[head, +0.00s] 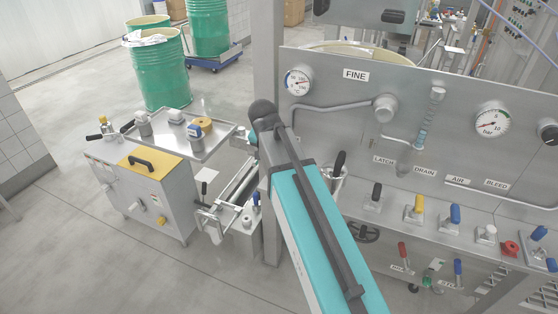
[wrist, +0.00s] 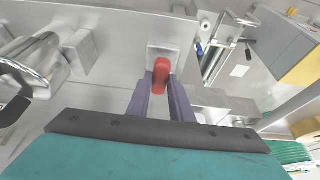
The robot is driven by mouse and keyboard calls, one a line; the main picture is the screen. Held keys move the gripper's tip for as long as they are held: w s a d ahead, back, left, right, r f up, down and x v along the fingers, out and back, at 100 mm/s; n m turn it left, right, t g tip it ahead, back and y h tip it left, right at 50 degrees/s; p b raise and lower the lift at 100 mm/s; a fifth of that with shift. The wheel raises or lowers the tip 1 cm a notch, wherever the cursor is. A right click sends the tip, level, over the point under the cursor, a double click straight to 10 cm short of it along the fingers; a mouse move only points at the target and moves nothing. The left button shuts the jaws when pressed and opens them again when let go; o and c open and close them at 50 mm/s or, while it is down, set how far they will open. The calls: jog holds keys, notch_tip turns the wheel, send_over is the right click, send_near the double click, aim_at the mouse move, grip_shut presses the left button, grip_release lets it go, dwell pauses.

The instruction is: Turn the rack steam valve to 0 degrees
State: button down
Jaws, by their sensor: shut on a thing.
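A red valve handle (wrist: 161,72) stands on a square grey metal block (wrist: 168,54) in the wrist view. My gripper (wrist: 161,88) has its two purple fingers shut on the handle, one on each side. The handle points toward the camera, and its lower part is hidden between the fingers. No label is readable beside it, so I cannot tell its angle from a marking. In the head view my teal arm crosses the middle, and the gripper and the held handle are not seen there.
A shiny pipe (wrist: 35,62) and a black handle (wrist: 14,98) lie left of my gripper in the wrist view. In the head view, a panel with gauges and several coloured levers (head: 420,208) fills the right. A cart with a yellow top (head: 152,165) stands left. Open floor lies at lower left.

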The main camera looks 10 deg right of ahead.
dwell(0.3)
jog(key=c, duration=1.6)
grip_release()
jog(key=shift+d, duration=0.1)
jog(key=shift+r, duration=0.1)
jog(key=shift+s+a+r, duration=0.1)
jog(key=shift+a+r, duration=0.1)
jog(key=shift+r, duration=0.2)
jog(key=shift+b+v, duration=1.15)
jog(key=shift+v, duration=5.2)
jog(key=shift+s, duration=0.1)
jog(key=shift+s+f, duration=0.1)
